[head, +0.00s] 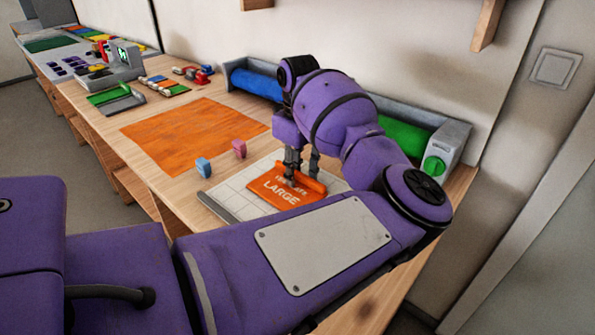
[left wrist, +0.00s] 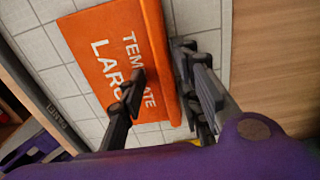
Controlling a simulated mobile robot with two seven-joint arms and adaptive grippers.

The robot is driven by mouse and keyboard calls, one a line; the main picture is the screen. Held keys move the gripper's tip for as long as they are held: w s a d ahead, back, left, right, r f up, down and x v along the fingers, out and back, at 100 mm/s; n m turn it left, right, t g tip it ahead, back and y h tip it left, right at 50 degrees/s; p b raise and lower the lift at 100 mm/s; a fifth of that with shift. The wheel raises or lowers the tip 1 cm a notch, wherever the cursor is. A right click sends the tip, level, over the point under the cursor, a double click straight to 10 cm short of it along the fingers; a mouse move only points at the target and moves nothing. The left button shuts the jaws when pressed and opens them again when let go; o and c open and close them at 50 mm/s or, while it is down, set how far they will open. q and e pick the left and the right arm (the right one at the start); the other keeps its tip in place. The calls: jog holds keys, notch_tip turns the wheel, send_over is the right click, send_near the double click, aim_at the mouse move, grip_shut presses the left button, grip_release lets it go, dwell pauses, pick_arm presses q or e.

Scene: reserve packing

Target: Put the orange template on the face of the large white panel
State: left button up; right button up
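The orange template (head: 272,196), lettered "TEMPLATE LARGE", lies on a white gridded panel (head: 233,192), near the panel's middle in the head view. The template also shows in the left wrist view (left wrist: 97,62), with a raised orange ridge along one side. My left gripper (head: 301,172) is down at this ridge, pointing at the panel. In the left wrist view its fingers (left wrist: 160,68) stand apart on either side of the ridge; the right finger looks close to it, and contact cannot be told. My right gripper is out of view.
A blue piece (head: 203,167) and a pink piece (head: 239,148) stand beside the panel. An orange sheet (head: 185,135) lies farther left. Blue (head: 257,83) and green (head: 405,138) rolls sit in grey holders along the wall. A grey bar (head: 217,207) borders the panel's left side.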

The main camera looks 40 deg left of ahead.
pick_arm(q)
notch_tip(320, 180, up, 12)
jog(key=shift+w+r, duration=0.15)
dwell(0.3)
